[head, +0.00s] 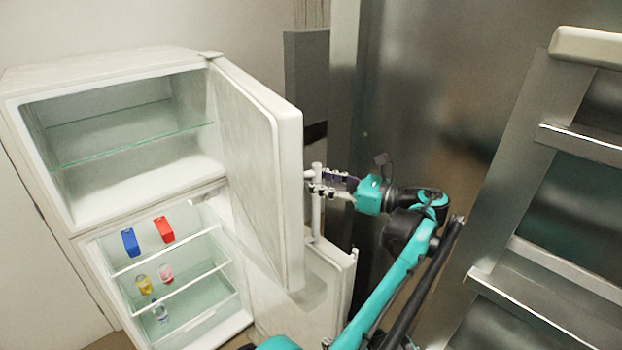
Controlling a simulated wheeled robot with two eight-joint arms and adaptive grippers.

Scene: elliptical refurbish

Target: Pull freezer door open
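The white fridge-freezer (150,237) stands at the left of the head view. Its upper freezer door (258,165) is swung wide open, hinged on the right, and the freezer compartment (110,135) is bare except for a glass shelf. A white vertical handle (317,215) stands off the outer face of the freezer door. The contact is small and partly hidden.
The lower door (330,285) is also open, below the freezer door. The lower compartment holds a blue item (130,242), a red item (164,230) and small jars. A metal rack (540,180) stands at the right, beside a large metal panel (440,100).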

